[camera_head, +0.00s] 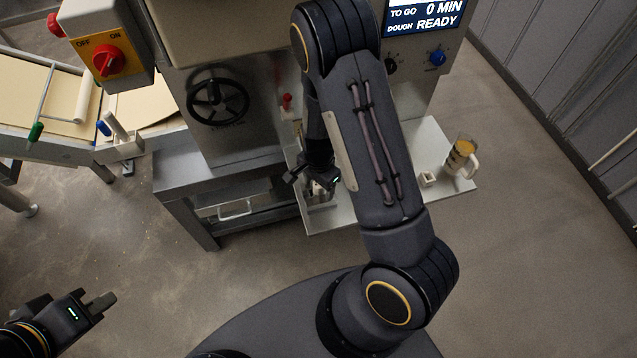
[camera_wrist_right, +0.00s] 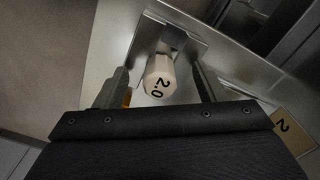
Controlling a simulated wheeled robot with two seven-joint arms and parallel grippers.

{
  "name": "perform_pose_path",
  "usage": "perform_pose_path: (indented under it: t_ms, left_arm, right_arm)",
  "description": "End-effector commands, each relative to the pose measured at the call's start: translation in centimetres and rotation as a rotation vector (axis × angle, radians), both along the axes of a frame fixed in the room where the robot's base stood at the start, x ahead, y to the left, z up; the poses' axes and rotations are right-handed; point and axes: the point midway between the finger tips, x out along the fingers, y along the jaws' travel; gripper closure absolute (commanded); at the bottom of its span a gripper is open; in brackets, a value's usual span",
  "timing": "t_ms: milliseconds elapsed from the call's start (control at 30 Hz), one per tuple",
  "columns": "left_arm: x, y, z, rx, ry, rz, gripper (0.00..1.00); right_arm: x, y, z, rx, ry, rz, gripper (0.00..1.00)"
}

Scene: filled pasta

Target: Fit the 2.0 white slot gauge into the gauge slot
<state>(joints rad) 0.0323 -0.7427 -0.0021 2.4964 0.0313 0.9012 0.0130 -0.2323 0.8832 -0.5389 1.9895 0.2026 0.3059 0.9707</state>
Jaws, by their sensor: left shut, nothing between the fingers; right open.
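The white slot gauge, marked 2.0, shows its end face in the right wrist view (camera_wrist_right: 160,78). It stands against a grey metal bracket (camera_wrist_right: 190,44), which may hold the gauge slot; I cannot tell how its far end is seated. My right gripper (camera_wrist_right: 160,88) is open, with one finger on each side of the gauge and visible gaps between. In the head view, my right gripper (camera_head: 318,178) is over the steel side shelf, partly hidden by my arm. My left gripper (camera_head: 104,302) is shut and empty over the floor at lower left.
The steel shelf (camera_head: 445,140) carries a mug (camera_head: 461,157) and a small white block (camera_head: 428,179) on the right. A tan plate marked 2 (camera_wrist_right: 296,130) lies right of my right gripper. The machine has a handwheel (camera_head: 217,101) and a display reading READY (camera_head: 425,15).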

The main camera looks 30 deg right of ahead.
Motion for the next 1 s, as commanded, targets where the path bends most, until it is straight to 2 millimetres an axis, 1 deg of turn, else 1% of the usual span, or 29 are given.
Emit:
perform_pose_path:
  t_ms: [267, 367, 1000]
  left_arm:
    - [0.0, 0.0, 0.0, 0.000, 0.000, 0.000, 1.00]
    - [0.0, 0.0, 0.4, 0.000, 0.000, 0.000, 1.00]
    - [0.0, 0.0, 4.7, 0.000, 0.000, 0.000, 1.00]
  right_arm:
    - [0.0, 0.0, 0.0, 0.000, 0.000, 0.000, 0.36]
    - [0.0, 0.0, 0.4, 0.000, 0.000, 0.000, 0.36]
    - [0.0, 0.0, 5.5, 0.000, 0.000, 0.000, 0.36]
